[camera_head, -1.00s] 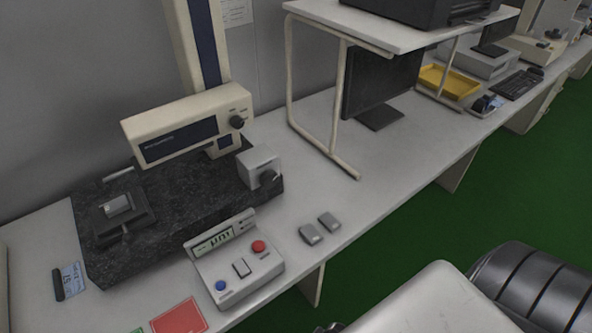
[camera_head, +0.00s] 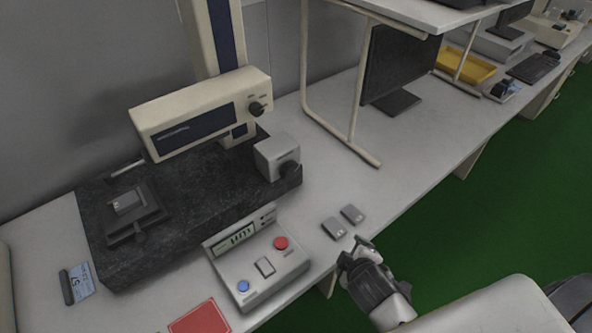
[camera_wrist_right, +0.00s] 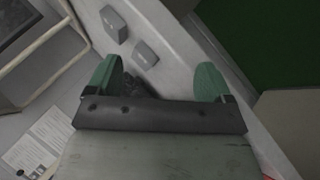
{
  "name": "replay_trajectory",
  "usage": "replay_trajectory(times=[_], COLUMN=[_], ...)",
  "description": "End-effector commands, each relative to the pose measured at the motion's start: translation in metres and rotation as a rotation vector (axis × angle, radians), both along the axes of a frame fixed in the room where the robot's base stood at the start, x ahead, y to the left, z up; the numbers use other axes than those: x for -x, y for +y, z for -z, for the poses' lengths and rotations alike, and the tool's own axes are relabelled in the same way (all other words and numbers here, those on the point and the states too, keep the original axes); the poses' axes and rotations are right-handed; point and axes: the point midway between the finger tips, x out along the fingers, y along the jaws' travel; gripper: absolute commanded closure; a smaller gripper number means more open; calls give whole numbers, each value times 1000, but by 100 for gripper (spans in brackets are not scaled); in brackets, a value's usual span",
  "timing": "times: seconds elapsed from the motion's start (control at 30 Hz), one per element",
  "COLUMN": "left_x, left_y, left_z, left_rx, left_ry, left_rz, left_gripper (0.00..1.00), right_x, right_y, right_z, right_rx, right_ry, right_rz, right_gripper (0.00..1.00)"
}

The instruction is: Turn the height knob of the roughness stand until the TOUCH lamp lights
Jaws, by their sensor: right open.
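The roughness stand has a black granite base (camera_head: 190,215), a column (camera_head: 213,40) and a beige drive unit (camera_head: 200,112). A dark knob (camera_head: 257,109) is on the drive unit's right end. Another dark knob (camera_head: 289,169) is on a grey block at the base's right corner. I cannot tell which is the height knob. Tiny marks (camera_head: 268,217) are beside the control box display; no lit lamp can be made out. My right gripper (camera_head: 362,246) is open and empty at the bench's front edge, apart from both knobs. Its spread green fingers show in the right wrist view (camera_wrist_right: 158,80). My left gripper is out of view.
The control box (camera_head: 255,270) with red and blue buttons stands before the base. Two small grey blocks (camera_head: 343,220) lie close to my right gripper. A monitor (camera_head: 400,65) and shelf frame (camera_head: 340,140) stand to the right.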

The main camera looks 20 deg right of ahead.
Motion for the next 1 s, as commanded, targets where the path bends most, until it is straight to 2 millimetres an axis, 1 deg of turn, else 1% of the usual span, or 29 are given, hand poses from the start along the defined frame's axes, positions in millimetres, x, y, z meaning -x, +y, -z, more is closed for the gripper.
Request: replay_trajectory(times=[0.03, 0.17, 0.27, 0.37, 0.43, 0.5, 0.6, 0.7, 0.77, 0.87, 1.0], left_x=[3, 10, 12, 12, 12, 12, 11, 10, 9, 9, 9], left_y=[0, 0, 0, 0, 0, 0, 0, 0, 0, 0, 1], left_z=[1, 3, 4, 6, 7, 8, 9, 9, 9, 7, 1], left_rx=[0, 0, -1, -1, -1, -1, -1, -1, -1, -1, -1], left_ry=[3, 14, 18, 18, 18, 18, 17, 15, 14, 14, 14], left_rz=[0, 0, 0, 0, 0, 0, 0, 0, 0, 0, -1], left_gripper=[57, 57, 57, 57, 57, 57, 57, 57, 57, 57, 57], right_x=[-10, -36, -58, -84, -100, -111, -119, -122, -124, -131, -152], right_y=[-3, -8, -9, -3, 6, 18, 32, 40, 43, 46, 54], right_z=[-5, -22, -39, -61, -76, -87, -93, -93, -94, -94, -96], right_rx=[62, 256, 457, 750, 1004, 1243, 1497, 1643, 1684, 1701, 1696], right_ry=[-39, -144, -241, -359, -445, -518, -587, -622, -632, -637, -638], right_rz=[-47, -190, -330, -522, -682, -828, -982, -1071, -1096, -1106, -1103], right_gripper=[18, 18, 18, 18, 18, 18, 18, 18, 18, 18, 18])
